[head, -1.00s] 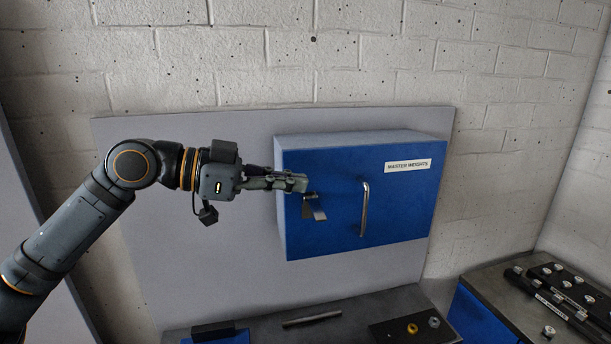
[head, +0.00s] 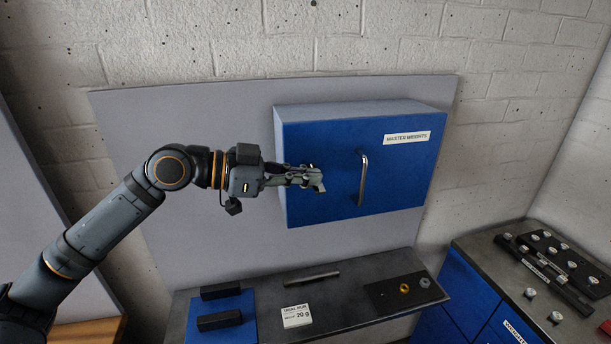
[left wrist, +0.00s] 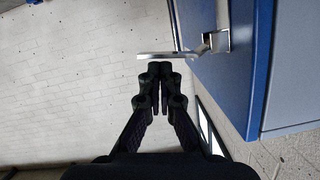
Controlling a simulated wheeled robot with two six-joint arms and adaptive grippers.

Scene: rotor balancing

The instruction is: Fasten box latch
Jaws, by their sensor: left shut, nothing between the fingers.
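The blue box (head: 400,170), labelled MASTER WEIGHTS, hangs on the wall panel with its front looking closed. Its metal latch (head: 320,187) is at the left part of the front, mostly hidden by my fingers in the head view. In the left wrist view the latch (left wrist: 213,43) shows a bracket on the blue face and a flat plate sticking out to the left. My left gripper (head: 318,179) is shut and empty, its fingertips at the latch. In the left wrist view the fingertips (left wrist: 160,68) are just below the plate; I cannot tell whether they touch. My right gripper is out of view.
A metal handle (head: 363,178) stands out from the box front, right of the latch. Below is a counter (head: 345,310) with black blocks (head: 220,320), a card (head: 297,316) and a dark plate (head: 385,297). Another bench (head: 480,250) stands at the right.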

